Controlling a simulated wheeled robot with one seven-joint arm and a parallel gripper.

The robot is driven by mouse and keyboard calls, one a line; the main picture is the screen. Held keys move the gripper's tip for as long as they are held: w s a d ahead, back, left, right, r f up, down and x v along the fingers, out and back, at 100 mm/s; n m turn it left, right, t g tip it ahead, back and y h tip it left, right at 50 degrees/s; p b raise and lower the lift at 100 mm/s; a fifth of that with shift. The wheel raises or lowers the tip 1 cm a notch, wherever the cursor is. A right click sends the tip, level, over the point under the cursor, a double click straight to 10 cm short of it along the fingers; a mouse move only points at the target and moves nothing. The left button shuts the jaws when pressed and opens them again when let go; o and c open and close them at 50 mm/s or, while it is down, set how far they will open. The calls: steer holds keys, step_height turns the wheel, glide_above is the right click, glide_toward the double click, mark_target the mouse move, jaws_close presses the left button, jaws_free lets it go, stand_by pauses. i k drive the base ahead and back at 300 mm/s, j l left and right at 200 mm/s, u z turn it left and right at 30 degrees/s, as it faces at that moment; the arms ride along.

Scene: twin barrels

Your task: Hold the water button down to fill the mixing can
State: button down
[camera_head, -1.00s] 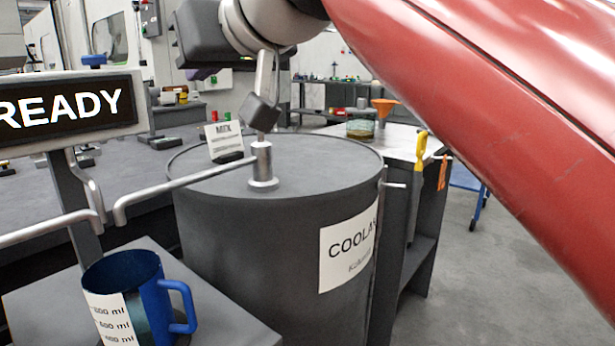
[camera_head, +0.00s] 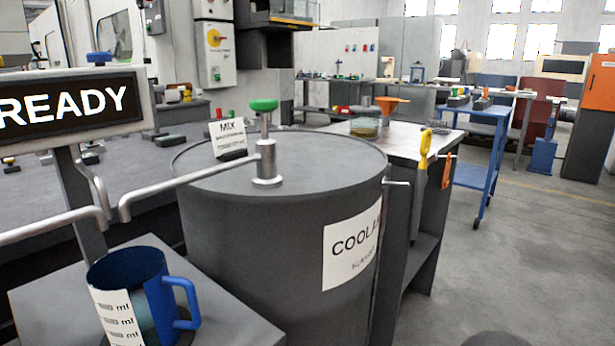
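The blue mixing can (camera_head: 158,298) stands upright on a grey stand at the lower left, with its handle to the right. A white scale marked in ml is on its side, with a teal patch beside it. How full it is, I cannot tell. Two spout ends hang above the can. A blue button (camera_head: 99,58) sits above the READY display (camera_head: 70,104). A green button (camera_head: 263,105) tops the pump on the barrel labelled COOLA… (camera_head: 290,240). My gripper is not in view.
A MIX card (camera_head: 227,138) stands on the barrel top. The grey stand (camera_head: 225,315) carries the can. A bench (camera_head: 400,145) with an orange funnel and hanging yellow and orange tools is behind. A blue cart (camera_head: 480,175) stands farther right.

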mark_target(99, 59)
steer(key=u, duration=1.15)
